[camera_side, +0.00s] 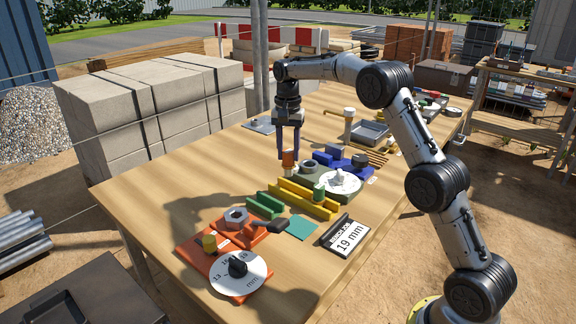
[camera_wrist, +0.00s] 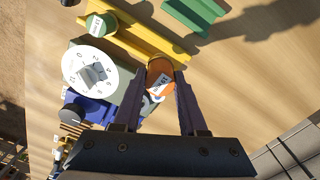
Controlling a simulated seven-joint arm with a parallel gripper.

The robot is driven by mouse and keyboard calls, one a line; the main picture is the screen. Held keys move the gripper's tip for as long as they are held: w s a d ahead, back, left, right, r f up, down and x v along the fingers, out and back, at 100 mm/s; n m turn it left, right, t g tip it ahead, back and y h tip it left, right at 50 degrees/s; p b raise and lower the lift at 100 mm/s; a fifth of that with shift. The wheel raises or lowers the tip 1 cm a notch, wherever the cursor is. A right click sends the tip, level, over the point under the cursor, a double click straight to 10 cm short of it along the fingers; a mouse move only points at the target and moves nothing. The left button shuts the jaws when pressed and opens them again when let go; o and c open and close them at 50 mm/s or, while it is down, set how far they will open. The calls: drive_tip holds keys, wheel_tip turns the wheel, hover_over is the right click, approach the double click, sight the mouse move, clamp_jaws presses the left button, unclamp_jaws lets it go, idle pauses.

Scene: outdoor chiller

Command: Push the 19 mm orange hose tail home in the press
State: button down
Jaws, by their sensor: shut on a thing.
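The orange hose tail (camera_side: 288,157) is between the blue fingers of my gripper (camera_side: 289,156), which points straight down over the table. In the wrist view the orange tail (camera_wrist: 160,70) shows a white label, with my gripper (camera_wrist: 160,85) closed around it. A pale part shows under the tail in the side view; I cannot tell whether it is seated in anything. Beside it is a dark green station with a white dial (camera_side: 340,181) and a grey round part (camera_side: 307,166). Which fixture is the press is not clear. A sign (camera_side: 346,236) reads 19 mm.
A yellow rail (camera_side: 301,199) with a green cylinder (camera_side: 319,191) and a green rail (camera_side: 264,205) lie nearby. A blue block (camera_side: 331,160) stands behind the station. An orange plate (camera_side: 198,256) carries a size dial, hex nut and black-handled lever. The table's left side is clear.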

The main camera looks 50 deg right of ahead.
drive_tip(key=a+r, duration=0.2)
drive_tip(key=a, duration=0.8)
drive_tip(key=a+r+n, duration=0.1)
drive_tip(key=a+r, duration=0.1)
drive_tip(key=a, duration=0.8)
drive_tip(key=shift+w+r, duration=0.4)
drive_tip(key=shift+f, duration=0.1)
drive_tip(key=shift+f, duration=2.8)
drive_tip(key=shift+f, duration=0.15)
drive_tip(key=shift+f, duration=1.1)
drive_tip(key=shift+f, duration=0.75)
drive_tip(key=shift+c, duration=1.9)
unclamp_jaws()
